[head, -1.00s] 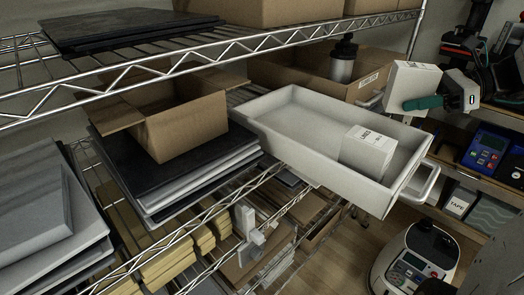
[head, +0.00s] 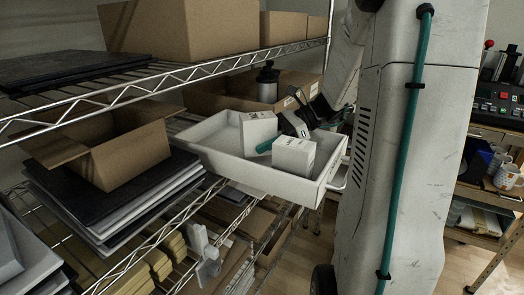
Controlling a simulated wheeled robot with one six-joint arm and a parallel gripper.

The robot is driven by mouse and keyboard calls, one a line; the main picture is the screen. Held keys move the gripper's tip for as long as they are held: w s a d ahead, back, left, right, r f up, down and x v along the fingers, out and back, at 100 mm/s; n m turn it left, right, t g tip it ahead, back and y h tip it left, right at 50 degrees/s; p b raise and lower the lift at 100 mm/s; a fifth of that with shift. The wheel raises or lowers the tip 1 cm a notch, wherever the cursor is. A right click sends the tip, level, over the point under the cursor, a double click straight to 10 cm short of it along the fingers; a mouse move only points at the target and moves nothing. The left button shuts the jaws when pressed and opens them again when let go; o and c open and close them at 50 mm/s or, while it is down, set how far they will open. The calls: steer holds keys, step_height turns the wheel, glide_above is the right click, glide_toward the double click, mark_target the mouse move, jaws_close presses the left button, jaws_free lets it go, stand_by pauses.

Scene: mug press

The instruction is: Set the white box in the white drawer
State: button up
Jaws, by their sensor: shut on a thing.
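The white drawer (head: 222,158) is pulled out from the wire shelf, its open top facing up. My gripper (head: 268,144) is over the drawer, shut on a white box (head: 257,130). A teal finger shows against the lower side of that box. The held box is at the drawer's back side, its lower part at or below the rim; I cannot tell whether it touches the floor. A second white box (head: 293,155) with a printed label stands in the drawer's front right end and hides part of my gripper and the drawer floor.
An open cardboard box (head: 125,158) sits on stacked dark and grey panels left of the drawer. A cardboard bin (head: 205,103) with a dark canister (head: 267,84) is behind. The upper wire shelf (head: 180,78) runs above. Mugs (head: 506,177) stand on a far right shelf.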

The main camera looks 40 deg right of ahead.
steer(key=shift+f, duration=1.4)
steer(key=shift+f, duration=0.1)
steer(key=o, duration=0.9)
steer(key=shift+o, duration=0.2)
steer(key=shift+s+d+r, duration=0.1)
steer(key=shift+d+r, duration=0.1)
steer(key=shift+d, duration=0.05)
steer(key=v, duration=1.1)
steer(key=shift+s+d+r, duration=0.1)
steer(key=shift+s+r, duration=0.05)
steer(key=shift+r, duration=0.05)
